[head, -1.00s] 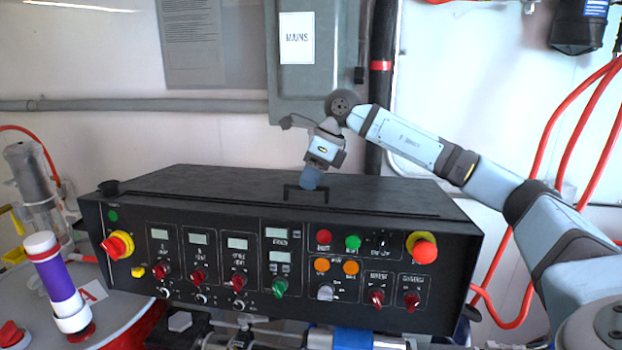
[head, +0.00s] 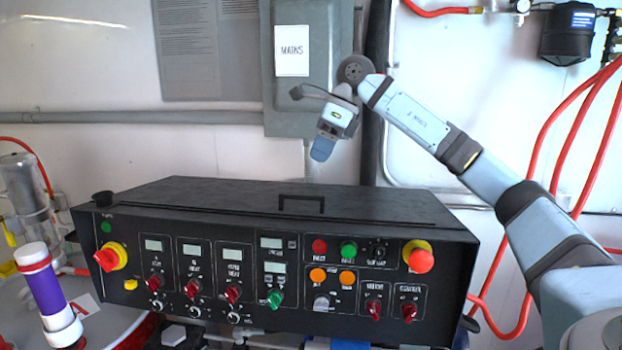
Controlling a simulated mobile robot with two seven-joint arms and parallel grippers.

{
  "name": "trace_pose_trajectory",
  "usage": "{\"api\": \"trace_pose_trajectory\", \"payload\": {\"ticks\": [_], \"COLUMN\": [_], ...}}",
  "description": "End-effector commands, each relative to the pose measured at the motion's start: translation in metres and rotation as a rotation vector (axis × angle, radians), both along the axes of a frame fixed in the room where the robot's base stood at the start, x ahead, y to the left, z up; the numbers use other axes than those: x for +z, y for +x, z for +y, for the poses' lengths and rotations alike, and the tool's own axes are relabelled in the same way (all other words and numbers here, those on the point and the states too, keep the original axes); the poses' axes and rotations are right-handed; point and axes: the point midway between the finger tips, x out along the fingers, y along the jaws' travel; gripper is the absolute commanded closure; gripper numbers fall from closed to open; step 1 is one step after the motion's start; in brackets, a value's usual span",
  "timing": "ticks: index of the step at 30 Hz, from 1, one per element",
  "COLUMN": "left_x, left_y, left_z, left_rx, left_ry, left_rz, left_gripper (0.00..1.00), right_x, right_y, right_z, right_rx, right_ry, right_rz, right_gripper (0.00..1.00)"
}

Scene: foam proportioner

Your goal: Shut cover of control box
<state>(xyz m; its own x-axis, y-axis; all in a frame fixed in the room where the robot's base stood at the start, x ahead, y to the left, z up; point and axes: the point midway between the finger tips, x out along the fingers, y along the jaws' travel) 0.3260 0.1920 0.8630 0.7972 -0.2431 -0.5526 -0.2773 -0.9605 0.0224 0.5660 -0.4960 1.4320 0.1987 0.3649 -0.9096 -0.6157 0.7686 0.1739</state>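The black control box (head: 262,248) stands in the middle of the head view, its front panel full of knobs, buttons and small displays. Its black cover (head: 230,195) lies flat over the top, with a handle (head: 301,203) near the front edge. The cover looks shut down on the box. My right gripper (head: 322,150) is in the air above and behind the handle, apart from it, with its blue fingertips pointing down. I cannot make out a gap between its fingers. My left gripper is not in view.
A grey box marked MAINS (head: 292,100) is on the wall behind my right gripper. Red hoses (head: 552,140) hang at the right. A bottle with a purple band (head: 46,290) stands at the left on a drum.

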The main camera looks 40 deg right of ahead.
Motion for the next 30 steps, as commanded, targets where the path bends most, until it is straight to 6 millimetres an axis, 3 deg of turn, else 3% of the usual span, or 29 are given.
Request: {"api": "trace_pose_trajectory", "payload": {"ticks": [3, 9, 30], "left_x": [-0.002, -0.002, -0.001], "left_y": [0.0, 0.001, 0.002], "left_z": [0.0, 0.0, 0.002], "left_rx": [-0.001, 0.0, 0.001], "left_ry": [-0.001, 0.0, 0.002], "left_rz": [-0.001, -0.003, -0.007], "left_gripper": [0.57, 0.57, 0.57], "right_x": [0.021, 0.04, 0.044], "right_y": [-0.004, -0.009, -0.01], "right_z": [-0.008, -0.015, -0.017], "right_rx": [0.0, 0.0, 0.0], "right_ry": [0.0, -0.001, -0.001], "right_rz": [-0.002, 0.001, 0.001], "right_gripper": [0.64, 0.64, 0.64]}}
